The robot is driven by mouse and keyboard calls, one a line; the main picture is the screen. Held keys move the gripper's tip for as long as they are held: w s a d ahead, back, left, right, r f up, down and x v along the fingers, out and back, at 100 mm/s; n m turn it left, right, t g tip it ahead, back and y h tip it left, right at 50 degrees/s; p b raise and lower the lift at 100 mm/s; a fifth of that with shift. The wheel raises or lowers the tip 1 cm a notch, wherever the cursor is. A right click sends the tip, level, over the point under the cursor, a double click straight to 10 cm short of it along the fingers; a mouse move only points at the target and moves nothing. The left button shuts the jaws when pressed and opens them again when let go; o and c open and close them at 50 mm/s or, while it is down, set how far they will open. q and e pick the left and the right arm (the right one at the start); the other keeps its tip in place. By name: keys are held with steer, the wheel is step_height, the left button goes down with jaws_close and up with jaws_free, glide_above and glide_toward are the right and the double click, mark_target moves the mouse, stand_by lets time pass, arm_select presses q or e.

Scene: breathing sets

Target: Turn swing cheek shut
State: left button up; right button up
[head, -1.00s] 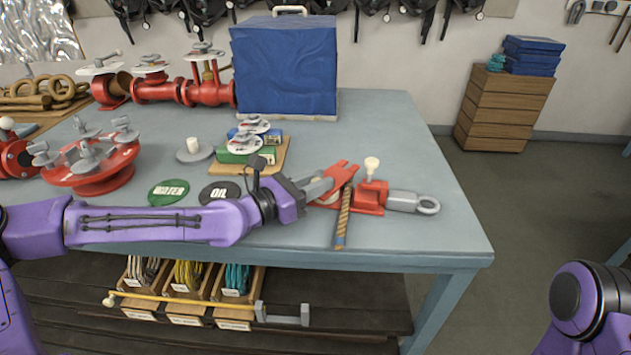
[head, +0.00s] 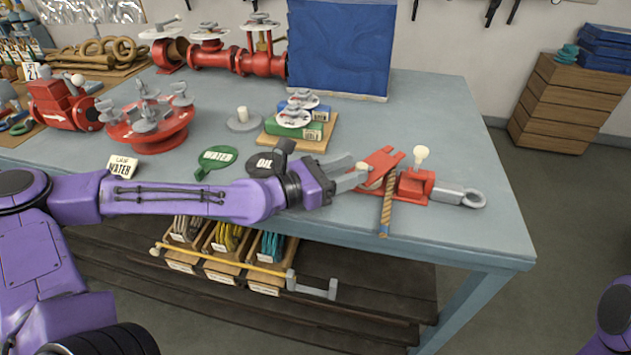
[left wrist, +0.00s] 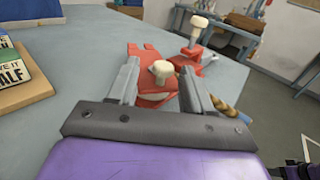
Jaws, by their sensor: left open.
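The red rope device stands near the front right of the bench. Its red swing cheek (head: 381,164), a notched plate, sticks out to the left of the red body (head: 415,185); it also shows in the left wrist view (left wrist: 143,50). A small cream knob (left wrist: 162,72) on the cheek side lies between my left gripper's fingers. A second cream knob (head: 421,155) stands on the body. My left gripper (head: 358,174) is open, its fingers either side of the small knob; I cannot tell whether they touch it. My right gripper is out of view.
Green and black tags (head: 213,160) and a wooden board (head: 320,138) lie to the left. The bench's right side is clear.

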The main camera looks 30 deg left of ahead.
arm_select(q)
steer(key=shift+s+d+p+v, duration=0.2)
steer(key=shift+p+v, duration=0.4)
steer(key=shift+v, duration=0.7)
steer(key=shift+s+d+p+v, duration=0.15)
steer(key=shift+p+v, duration=0.4)
steer(key=shift+v, duration=0.7)
steer(key=shift+s+d+p+v, duration=0.15)
steer(key=shift+p+v, duration=0.45)
steer(key=shift+v, duration=0.7)
steer(key=shift+s, duration=0.15)
steer(key=shift+a+r+p, duration=0.2)
steer(key=shift+p, duration=0.15)
steer(key=p+v, duration=0.1)
steer(key=p, duration=0.1)
steer(key=p+v, duration=0.1)
steer(key=p, duration=0.1)
steer(key=shift+s+a+r, duration=0.1)
steer(key=shift+s+r, duration=0.05)
steer(key=shift+r, duration=0.15)
steer(key=f+p+v, duration=0.1)
steer(key=p+v, duration=0.1)
steer(key=v, duration=0.5)
steer(key=shift+s, duration=0.4)
